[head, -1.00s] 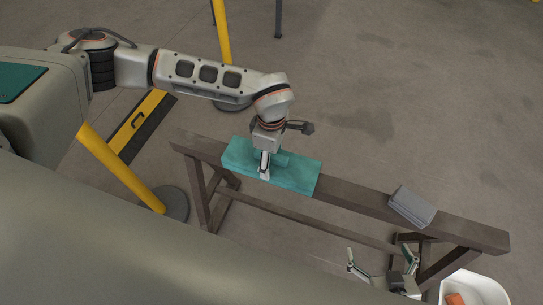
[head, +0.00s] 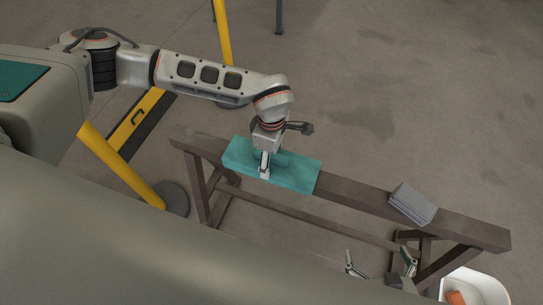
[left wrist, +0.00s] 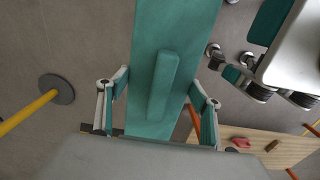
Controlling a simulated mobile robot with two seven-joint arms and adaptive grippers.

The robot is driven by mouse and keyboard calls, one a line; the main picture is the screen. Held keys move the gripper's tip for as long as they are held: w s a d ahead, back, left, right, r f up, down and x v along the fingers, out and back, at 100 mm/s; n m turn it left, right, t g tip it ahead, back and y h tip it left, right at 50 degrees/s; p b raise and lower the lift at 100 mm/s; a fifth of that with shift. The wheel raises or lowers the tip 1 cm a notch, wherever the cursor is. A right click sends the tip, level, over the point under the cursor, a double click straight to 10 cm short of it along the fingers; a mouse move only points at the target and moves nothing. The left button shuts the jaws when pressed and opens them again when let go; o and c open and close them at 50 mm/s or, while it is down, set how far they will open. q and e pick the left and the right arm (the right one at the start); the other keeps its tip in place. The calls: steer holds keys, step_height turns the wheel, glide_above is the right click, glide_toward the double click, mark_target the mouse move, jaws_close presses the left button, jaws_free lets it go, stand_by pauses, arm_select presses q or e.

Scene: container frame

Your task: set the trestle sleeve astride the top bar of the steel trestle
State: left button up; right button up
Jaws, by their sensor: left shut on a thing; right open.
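The trestle sleeve (head: 297,172) is a long teal piece with a raised ridge along its top. In the head view it lies lengthwise along the brown top bar (head: 360,197) of the steel trestle, left of the bar's middle. The sleeve hides the bar there, and I cannot tell whether it is fully seated. My left gripper (head: 264,172) is over the sleeve and shut on it. In the left wrist view the fingers lie at both long sides of the sleeve (left wrist: 175,35), with the ridge between them. My right gripper (head: 378,258) is open and empty, in front of the trestle's right part.
A grey block (head: 412,204) sits on the bar to the right of the sleeve. A white bin (head: 489,284) with an orange thing stands at the bottom right. Yellow posts (head: 122,167) stand at the left.

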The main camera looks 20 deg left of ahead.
arm_select(q)
steer(key=o, duration=1.2)
steer(key=shift+r, duration=0.35)
step_height(320, 180, up, 11)
steer(key=shift+r, duration=0.15)
arm_select(e)
steer(key=shift+w+r, duration=0.1)
steer(key=shift+w, duration=0.15)
